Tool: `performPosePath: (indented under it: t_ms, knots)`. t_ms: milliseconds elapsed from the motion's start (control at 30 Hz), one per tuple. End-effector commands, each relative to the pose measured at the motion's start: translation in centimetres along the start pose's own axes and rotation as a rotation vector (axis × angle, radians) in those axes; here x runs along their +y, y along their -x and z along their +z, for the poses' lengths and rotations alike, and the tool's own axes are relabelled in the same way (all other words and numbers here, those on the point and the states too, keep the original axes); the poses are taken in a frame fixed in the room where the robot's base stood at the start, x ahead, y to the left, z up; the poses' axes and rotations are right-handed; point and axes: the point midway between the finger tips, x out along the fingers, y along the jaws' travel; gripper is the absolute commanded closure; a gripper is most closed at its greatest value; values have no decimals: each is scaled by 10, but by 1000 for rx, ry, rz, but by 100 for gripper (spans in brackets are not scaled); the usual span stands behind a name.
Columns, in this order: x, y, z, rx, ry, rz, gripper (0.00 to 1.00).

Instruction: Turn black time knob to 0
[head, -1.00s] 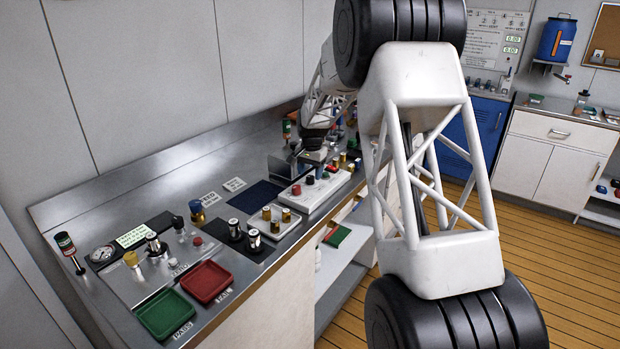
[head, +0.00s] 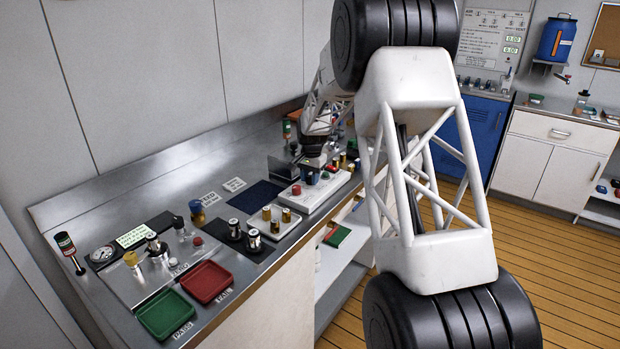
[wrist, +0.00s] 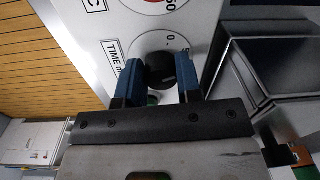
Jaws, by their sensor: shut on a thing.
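The black time knob (wrist: 160,70) sits on a white dial beside the label "TIME" in the wrist view. The dial's "0" (wrist: 170,38) shows just above the knob, with a "5" to its right. My gripper (wrist: 159,68) has one blue finger on each side of the knob and is shut on it.
A red knob (head: 296,189) stands on the same panel, left of my gripper. Small bottles (head: 343,160) stand close on the right. A dark metal box (wrist: 270,70) lies right of the fingers in the wrist view. The bench's left part holds trays and fittings.

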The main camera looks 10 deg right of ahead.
Motion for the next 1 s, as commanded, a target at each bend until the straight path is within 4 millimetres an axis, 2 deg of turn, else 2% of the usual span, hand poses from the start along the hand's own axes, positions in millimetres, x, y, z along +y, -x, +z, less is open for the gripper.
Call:
performPosePath:
  t_ms: [467,1000]
  knots:
    - [0,1,0,-4,108,-1,91]
    - [1,1,-1,-20,532,-1,91]
